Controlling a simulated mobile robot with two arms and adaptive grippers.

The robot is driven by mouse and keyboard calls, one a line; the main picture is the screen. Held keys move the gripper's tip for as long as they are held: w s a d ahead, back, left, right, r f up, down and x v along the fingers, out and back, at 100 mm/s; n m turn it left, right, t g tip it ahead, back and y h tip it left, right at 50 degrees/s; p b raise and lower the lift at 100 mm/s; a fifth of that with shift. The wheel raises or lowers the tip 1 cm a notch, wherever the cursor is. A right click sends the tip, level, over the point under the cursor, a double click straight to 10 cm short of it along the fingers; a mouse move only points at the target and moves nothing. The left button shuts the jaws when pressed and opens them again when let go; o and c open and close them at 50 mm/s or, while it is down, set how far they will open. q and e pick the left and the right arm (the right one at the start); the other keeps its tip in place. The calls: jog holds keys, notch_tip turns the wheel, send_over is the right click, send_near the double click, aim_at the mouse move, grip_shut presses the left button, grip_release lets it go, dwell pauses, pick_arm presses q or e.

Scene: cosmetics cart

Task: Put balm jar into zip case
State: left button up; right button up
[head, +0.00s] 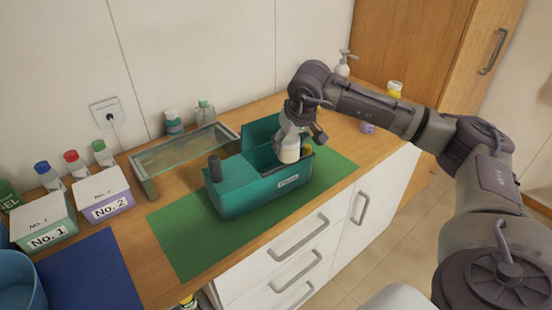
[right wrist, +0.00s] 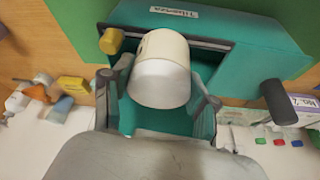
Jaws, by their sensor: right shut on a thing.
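The balm jar (head: 288,154) is cream-white and round; it also shows in the right wrist view (right wrist: 160,75). My right gripper (head: 293,132) is shut on it, with one finger on each side in the right wrist view (right wrist: 160,88). The teal zip case (head: 250,198) stands on a green mat, its flap raised at the back and a label on its front; it also shows in the right wrist view (right wrist: 270,42). The jar is over the case's open right part; I cannot tell whether it touches the inside. My left gripper is not in view.
A dark cylinder (head: 214,168) stands at the case's left end and a yellow knob (head: 307,150) at its right. A glass-topped tray (head: 150,187) lies behind left. Boxes No. 1 (head: 45,222) and No. 2 (head: 103,192) stand left. The green mat (head: 185,255) is bare in front.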

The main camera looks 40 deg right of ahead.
jog(key=w+p, duration=0.2)
jog(key=w, duration=0.4)
jog(key=f, duration=0.2)
jog(key=f+p, duration=0.1)
jog(key=f, duration=0.4)
jog(key=shift+s+f, duration=0.3)
jog(key=shift+s, duration=0.1)
jog(key=shift+f, duration=0.35)
notch_tip(320, 180, down, 3)
jog(key=shift+w+r+p, duration=0.15)
jog(key=shift+r+p, duration=0.05)
jog(key=shift+p, duration=0.85)
jog(key=shift+w+f, duration=0.1)
jog(key=shift+f, duration=0.25)
